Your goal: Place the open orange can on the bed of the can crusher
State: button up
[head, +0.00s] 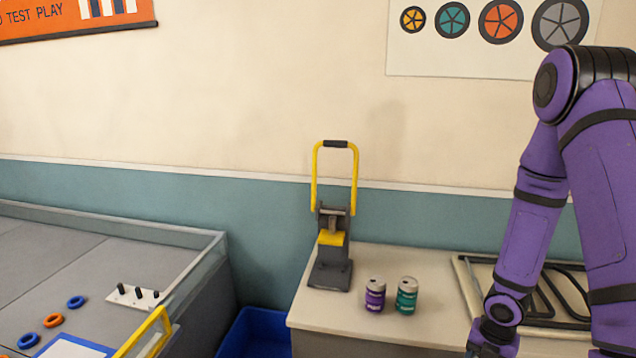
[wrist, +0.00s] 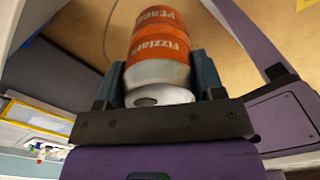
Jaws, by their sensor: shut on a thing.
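The orange can (wrist: 161,42) is held between the two fingers of my gripper (wrist: 160,85) in the wrist view. Its silver end, with a dark opening, faces the palm. In the head view my gripper (head: 492,345) is at the bottom edge, right of the can crusher, and the orange can is out of sight there. The can crusher (head: 331,255) stands at the back left of the counter, with its yellow handle raised. Its dark grey bed (head: 330,274) at the base looks empty.
A purple can (head: 375,295) and a teal can (head: 406,295) stand on the counter (head: 440,280), just right of the crusher. A dark rack (head: 550,300) lies at the right. A blue bin (head: 255,333) sits below the counter's left edge. A game table (head: 90,270) is at left.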

jog(key=w+a+r+m, duration=0.1)
jog(key=w+a+m, duration=0.4)
jog(key=m, duration=0.8)
jog(key=w+a+r+m, duration=0.2)
jog(key=w+a+m, duration=0.4)
jog(key=w+m, duration=0.5)
jog(key=shift+w+m, duration=0.4)
jog(key=shift+m, duration=1.4)
jog(key=shift+a, duration=0.1)
